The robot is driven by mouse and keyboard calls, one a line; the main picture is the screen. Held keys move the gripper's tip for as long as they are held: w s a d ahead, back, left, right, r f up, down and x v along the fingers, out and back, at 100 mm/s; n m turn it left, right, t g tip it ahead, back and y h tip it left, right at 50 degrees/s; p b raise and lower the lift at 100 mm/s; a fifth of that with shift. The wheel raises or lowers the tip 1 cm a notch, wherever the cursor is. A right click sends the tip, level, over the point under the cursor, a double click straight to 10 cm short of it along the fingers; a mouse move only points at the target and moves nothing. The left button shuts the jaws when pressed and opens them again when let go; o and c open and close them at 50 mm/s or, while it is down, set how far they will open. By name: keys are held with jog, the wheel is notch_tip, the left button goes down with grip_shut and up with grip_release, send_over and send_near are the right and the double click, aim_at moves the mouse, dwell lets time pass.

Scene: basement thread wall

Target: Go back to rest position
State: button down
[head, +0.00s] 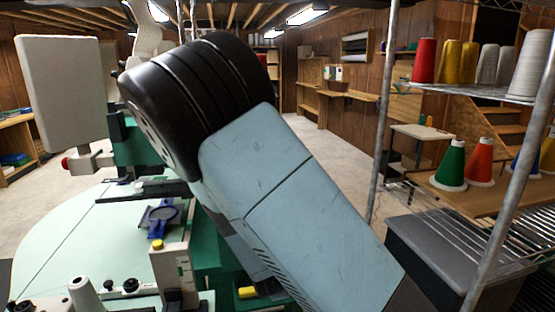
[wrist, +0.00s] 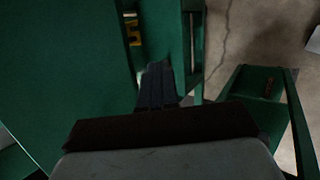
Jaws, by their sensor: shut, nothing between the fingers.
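My gripper (wrist: 158,86) shows in the wrist view as dark fingers held together, with nothing visible between them. It points at green machine surfaces and its tips are close to a dark gap between green panels. I cannot tell whether it touches them. In the head view my own arm, pale blue with a black ribbed joint, fills the middle and slants up to the left. My gripper does not show there; it may be hidden behind the arm.
A pale green round table (head: 60,235) with a blue fixture (head: 158,220) stands left. A wire shelf rack (head: 480,92) with thread cones stands right, above a dark bin (head: 440,250). Concrete floor (head: 335,155) is open behind. A green frame (wrist: 262,92) is right in the wrist view.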

jog(key=s+d+r+m+g+y, duration=0.2)
jog(key=d+r+m, duration=0.4)
jog(key=r, duration=0.5)
jog(key=s+d+r+m+g+y, duration=0.15)
jog(key=d+r+m, duration=0.45)
jog(key=r, duration=0.6)
jog(key=s+d+r+m+h, duration=0.1)
jog(key=s+d+r+m, duration=0.3)
jog(key=s, duration=0.4)
jog(key=s+d+r+m+t+h, duration=0.1)
jog(key=s+d+r+m, duration=0.3)
jog(key=s+d+r, duration=0.3)
jog(key=v, duration=0.2)
jog(key=shift+r, duration=0.3)
jog(key=shift+s+a+t, duration=0.1)
jog(key=shift+t, duration=0.15)
